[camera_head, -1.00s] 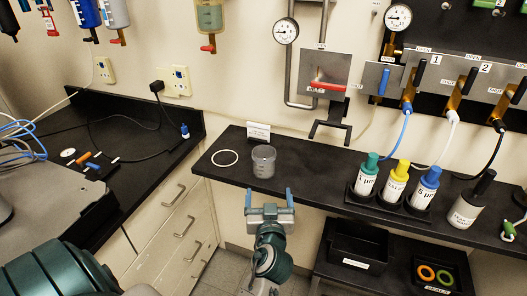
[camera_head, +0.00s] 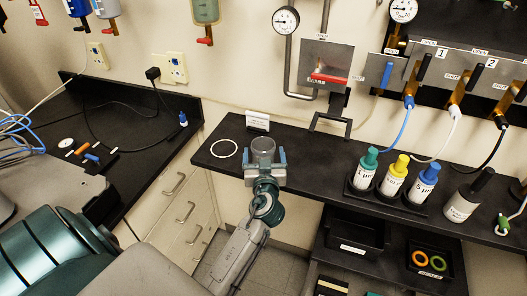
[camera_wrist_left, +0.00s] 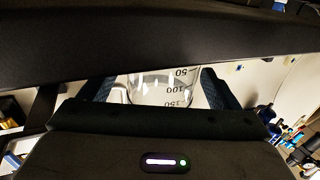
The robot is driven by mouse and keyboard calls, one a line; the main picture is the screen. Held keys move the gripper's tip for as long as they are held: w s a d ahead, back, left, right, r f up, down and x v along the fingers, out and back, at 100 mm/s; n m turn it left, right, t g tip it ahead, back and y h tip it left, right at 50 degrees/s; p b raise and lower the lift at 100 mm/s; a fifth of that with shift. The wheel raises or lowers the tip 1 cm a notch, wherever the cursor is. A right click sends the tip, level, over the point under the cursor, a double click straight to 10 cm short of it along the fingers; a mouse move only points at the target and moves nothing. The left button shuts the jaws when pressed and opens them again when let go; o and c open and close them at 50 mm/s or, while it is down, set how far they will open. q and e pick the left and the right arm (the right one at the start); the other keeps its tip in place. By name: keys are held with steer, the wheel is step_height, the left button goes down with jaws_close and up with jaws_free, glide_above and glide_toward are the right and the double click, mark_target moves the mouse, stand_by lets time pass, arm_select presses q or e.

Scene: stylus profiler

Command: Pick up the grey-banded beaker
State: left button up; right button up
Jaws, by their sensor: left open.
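The clear beaker (camera_head: 263,147) stands upright on the black bench shelf, near its front edge. My left gripper (camera_head: 265,157) is open at the beaker's front, with one blue finger on each side of it. In the left wrist view the beaker (camera_wrist_left: 165,85), with volume marks, shows between the two fingers of the left gripper (camera_wrist_left: 160,88). Whether the fingers touch the glass cannot be told. The gripper hides the beaker's lower part in the head view. A grey band cannot be made out clearly. My right gripper is not in view.
A white ring (camera_head: 223,148) lies on the shelf left of the beaker, and a small white card (camera_head: 257,122) stands behind it. A rack of capped bottles (camera_head: 394,180) stands to the right, with free shelf between.

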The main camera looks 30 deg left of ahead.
mark_target(263, 145)
arm_select(q)
steer(key=shift+p+x, duration=0.5)
steer(key=shift+x, duration=0.65)
steer(key=shift+w+a, duration=0.25)
steer(key=shift+a, duration=0.05)
steer(key=shift+d, duration=0.15)
steer(key=c, duration=1.1)
steer(key=shift+r, duration=0.15)
